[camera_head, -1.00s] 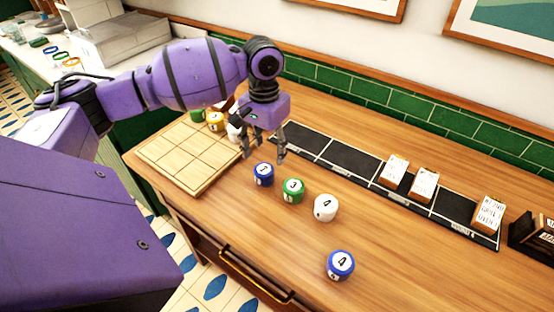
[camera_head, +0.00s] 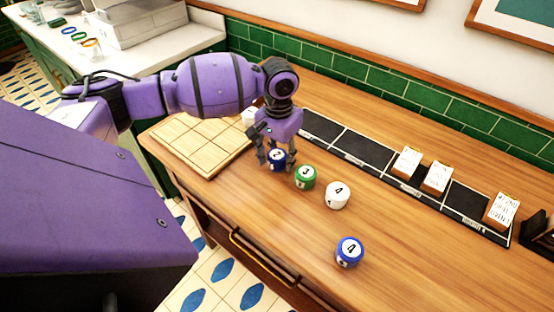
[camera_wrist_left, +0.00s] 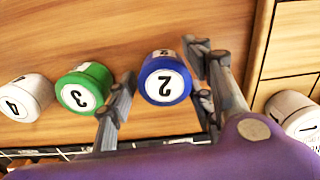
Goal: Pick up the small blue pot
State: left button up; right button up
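A blue pot marked 2 (camera_head: 277,157) stands upright on the wooden counter, left of a green pot marked 3 (camera_head: 306,177). My left gripper (camera_head: 277,165) is low over the blue pot, its fingers open on either side of it. In the left wrist view the blue pot (camera_wrist_left: 166,80) sits between the spread fingers, with a small gap seeming to show at each side. A second blue pot, marked 4 (camera_head: 349,252), stands nearer the front edge. My right gripper is not in view.
A white pot marked 4 (camera_head: 337,195) stands right of the green pot. A wooden grid board (camera_head: 195,148) lies to the left, with a white pot (camera_wrist_left: 293,115) on it. A black strip (camera_head: 362,147) with card stacks runs behind. The front right counter is clear.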

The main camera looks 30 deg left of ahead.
pick_arm(q)
jog(key=c, duration=0.9)
jog(key=shift+o, duration=0.2)
